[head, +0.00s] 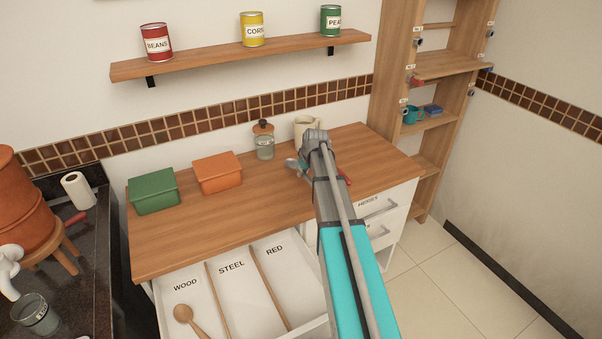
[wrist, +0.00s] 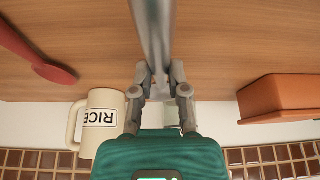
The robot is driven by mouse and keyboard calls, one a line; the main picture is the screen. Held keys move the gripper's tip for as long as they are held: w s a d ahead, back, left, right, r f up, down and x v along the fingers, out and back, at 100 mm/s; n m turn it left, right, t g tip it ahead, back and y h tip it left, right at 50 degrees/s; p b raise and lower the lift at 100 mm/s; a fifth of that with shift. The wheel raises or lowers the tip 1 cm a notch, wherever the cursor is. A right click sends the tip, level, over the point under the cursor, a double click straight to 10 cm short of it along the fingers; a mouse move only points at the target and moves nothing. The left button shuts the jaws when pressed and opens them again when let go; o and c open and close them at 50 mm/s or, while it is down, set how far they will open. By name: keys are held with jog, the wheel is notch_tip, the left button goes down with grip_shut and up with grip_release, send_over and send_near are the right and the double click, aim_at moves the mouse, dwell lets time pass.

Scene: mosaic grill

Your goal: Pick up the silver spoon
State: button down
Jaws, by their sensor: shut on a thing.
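The silver spoon (wrist: 152,35) shows in the wrist view as a shiny grey length running from my fingertips past the top edge, so its far end is cut off. My gripper (wrist: 159,72) is shut on it, above the wooden countertop. In the head view my arm reaches over the counter and hides much of my gripper (head: 297,165); a small grey shape shows there, and I cannot tell spoon from finger.
A red spoon (wrist: 45,60) lies on the counter near a RICE mug (wrist: 102,122). A glass jar (head: 264,147), an orange box (head: 217,172) and a green box (head: 153,191) stand behind. The open drawer has WOOD, STEEL (head: 239,300) and RED compartments; a wooden spoon (head: 184,314) lies in WOOD.

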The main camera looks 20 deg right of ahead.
jog(key=s+a+r+p, duration=0.2)
jog(key=s+r+p, duration=0.7)
jog(key=s, duration=0.4)
jog(key=shift+s+a+r, duration=0.3)
jog(key=shift+s+r, duration=0.05)
jog(key=shift+r, duration=0.05)
